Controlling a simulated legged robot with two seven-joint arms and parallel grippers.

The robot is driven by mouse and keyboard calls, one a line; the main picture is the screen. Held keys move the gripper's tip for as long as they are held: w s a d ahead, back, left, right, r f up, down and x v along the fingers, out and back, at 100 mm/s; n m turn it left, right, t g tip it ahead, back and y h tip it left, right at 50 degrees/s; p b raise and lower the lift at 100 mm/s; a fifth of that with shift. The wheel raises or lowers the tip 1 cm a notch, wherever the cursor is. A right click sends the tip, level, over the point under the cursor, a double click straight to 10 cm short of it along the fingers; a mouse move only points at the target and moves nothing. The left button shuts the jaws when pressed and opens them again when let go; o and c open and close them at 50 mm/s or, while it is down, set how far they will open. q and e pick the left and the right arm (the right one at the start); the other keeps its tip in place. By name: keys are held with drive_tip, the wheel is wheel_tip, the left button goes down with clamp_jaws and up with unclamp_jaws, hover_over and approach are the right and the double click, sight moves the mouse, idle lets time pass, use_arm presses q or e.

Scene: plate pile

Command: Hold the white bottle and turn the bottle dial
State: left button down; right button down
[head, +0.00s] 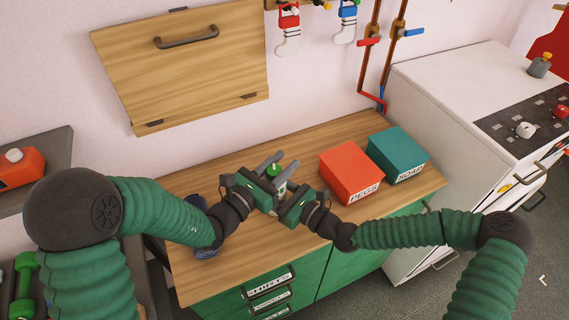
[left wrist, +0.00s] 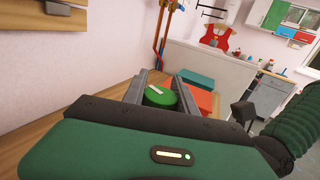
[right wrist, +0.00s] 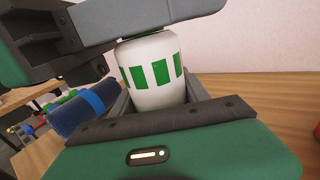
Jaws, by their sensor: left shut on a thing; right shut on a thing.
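The white bottle with green blocks (right wrist: 153,75) stands upright between the fingers of my right gripper (right wrist: 155,100), which is shut on its body. My left gripper (left wrist: 162,92) is shut on the round green dial (left wrist: 160,97) at the bottle's top, with a finger on either side. In the head view the green dial (head: 273,170) shows small between the two grippers, above the wooden counter. My left gripper (head: 277,172) and right gripper (head: 296,200) meet closely there and hide most of the bottle. In the right wrist view a grey left finger covers the bottle's top.
A red PEGS box (head: 350,172) and a teal SOAP box (head: 397,153) stand on the counter (head: 220,165) to the right. A blue roll-like thing (right wrist: 88,108) lies left of the bottle in the right wrist view. A white stove (head: 450,75) stands further right.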

sight(270, 177)
use_arm(q)
drive_tip(key=shift+n+t+y, duration=0.5)
drive_tip(key=shift+y, duration=0.1)
drive_tip(key=c, duration=1)
unclamp_jaws()
drive_tip(key=shift+o, duration=0.2)
drive_tip(key=shift+a, duration=0.1)
drive_tip(key=v, duration=0.7)
drive_tip(key=shift+s+a, duration=0.1)
